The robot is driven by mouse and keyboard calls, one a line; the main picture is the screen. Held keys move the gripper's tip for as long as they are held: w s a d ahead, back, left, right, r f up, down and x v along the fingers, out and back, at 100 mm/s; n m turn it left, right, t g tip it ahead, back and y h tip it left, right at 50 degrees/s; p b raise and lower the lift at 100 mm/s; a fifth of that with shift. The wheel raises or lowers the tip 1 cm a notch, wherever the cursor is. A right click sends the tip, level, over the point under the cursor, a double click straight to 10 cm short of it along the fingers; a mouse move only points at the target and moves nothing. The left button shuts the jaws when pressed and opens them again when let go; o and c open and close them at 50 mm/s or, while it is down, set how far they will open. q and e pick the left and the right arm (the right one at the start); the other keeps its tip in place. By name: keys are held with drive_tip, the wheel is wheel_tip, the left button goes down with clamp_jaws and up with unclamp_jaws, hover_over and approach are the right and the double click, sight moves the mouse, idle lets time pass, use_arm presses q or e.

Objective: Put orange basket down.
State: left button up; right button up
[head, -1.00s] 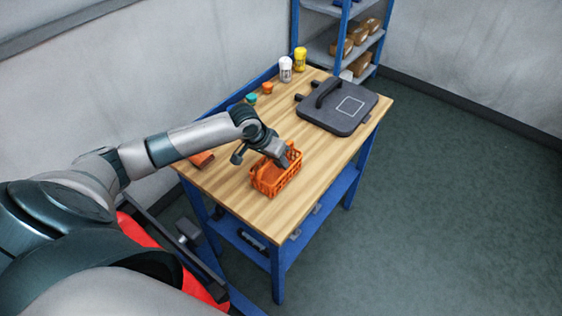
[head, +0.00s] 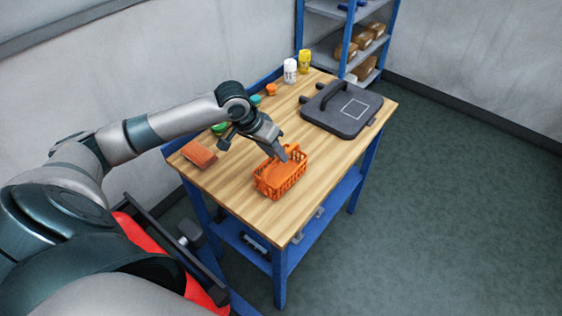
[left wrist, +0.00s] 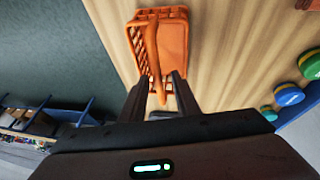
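The orange basket (head: 268,187) stands upright on the wooden tabletop near its front edge. Its handle shows in the left wrist view as a long orange bar across the basket (left wrist: 175,42). My left gripper (head: 281,155) is above the basket, tilted down toward it. In the left wrist view its two fingers (left wrist: 161,84) are spread, with the handle's end between them and gaps on both sides. It looks open and holds nothing. My right gripper is not in view.
The wooden table (head: 230,190) also bears a brick-red block (head: 199,155), a dark case (head: 342,110), white (head: 290,71) and yellow (head: 304,62) bottles, and several small coloured round items. A blue shelf (head: 350,40) stands behind. The tabletop right of the basket is clear.

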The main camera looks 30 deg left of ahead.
use_arm(q)
drive_tip(key=v, duration=0.4)
drive_tip(key=shift+s+a+r+b, duration=0.1)
drive_tip(key=shift+r+b, duration=0.2)
drive_tip(key=shift+b, duration=0.05)
idle(0.5)
